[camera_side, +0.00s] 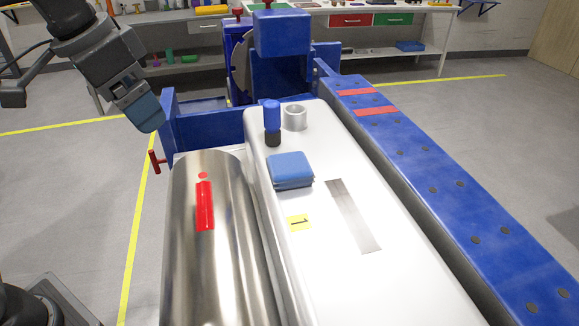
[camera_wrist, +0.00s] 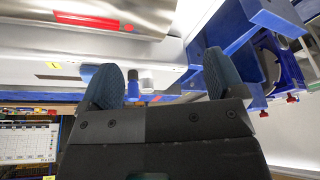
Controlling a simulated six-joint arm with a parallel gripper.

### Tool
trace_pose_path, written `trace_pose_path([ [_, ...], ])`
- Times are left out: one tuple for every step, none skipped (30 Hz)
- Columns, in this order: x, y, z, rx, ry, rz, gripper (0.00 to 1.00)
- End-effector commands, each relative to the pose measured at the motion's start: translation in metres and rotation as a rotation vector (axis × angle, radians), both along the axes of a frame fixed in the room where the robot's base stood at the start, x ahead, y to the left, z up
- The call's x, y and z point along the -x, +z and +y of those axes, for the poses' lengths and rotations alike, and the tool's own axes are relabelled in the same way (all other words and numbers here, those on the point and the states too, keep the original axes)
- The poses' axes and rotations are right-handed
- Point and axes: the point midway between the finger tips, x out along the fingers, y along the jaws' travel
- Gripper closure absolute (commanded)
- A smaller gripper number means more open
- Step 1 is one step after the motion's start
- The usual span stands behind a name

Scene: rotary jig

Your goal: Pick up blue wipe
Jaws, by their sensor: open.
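The blue wipe (camera_side: 290,169) is a folded blue square lying flat on the white tank-like surface, just in front of a blue-and-black bottle-like piece. My gripper (camera_side: 147,111) is in the air at the upper left in the side view, well apart from the wipe. In the wrist view my gripper (camera_wrist: 157,88) shows two blue-padded fingers spread apart with nothing held between them. A small blue patch near the left finger in the wrist view may be the wipe, mostly hidden.
A steel cylinder (camera_side: 218,255) with a red mark lies left of the wipe. A blue-and-black piece (camera_side: 272,123) and a white ring (camera_side: 295,117) stand behind it. A yellow label (camera_side: 299,222) and grey strip (camera_side: 352,215) are in front. A blue beam (camera_side: 440,175) runs along the right.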

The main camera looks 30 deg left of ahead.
Motion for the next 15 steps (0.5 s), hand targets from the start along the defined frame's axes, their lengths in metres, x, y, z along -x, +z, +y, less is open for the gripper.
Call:
trace_pose_path([
  [-0.013, 0.011, -0.014, -0.008, -0.044, 0.025, 0.12],
  [-0.019, 0.018, -0.022, -0.014, -0.068, 0.039, 0.12],
  [-0.027, 0.026, -0.032, -0.021, -0.1, 0.057, 0.12],
  [-0.032, 0.031, -0.041, -0.027, -0.126, 0.071, 0.12],
  [-0.038, 0.036, -0.049, -0.033, -0.15, 0.085, 0.12],
  [-0.044, 0.043, -0.061, -0.042, -0.182, 0.104, 0.12],
  [-0.048, 0.046, -0.07, -0.048, -0.206, 0.118, 0.12],
  [-0.053, 0.05, -0.078, -0.054, -0.23, 0.132, 0.12],
  [-0.057, 0.054, -0.091, -0.064, -0.263, 0.15, 0.12],
  [-0.061, 0.057, -0.1, -0.071, -0.287, 0.163, 0.12],
  [-0.064, 0.059, -0.11, -0.077, -0.311, 0.176, 0.12],
  [-0.067, 0.062, -0.122, -0.087, -0.342, 0.193, 0.12],
  [-0.068, 0.063, -0.13, -0.094, -0.365, 0.205, 0.12],
  [-0.07, 0.063, -0.139, -0.1, -0.386, 0.217, 0.12],
  [-0.071, 0.064, -0.149, -0.11, -0.412, 0.233, 0.12],
])
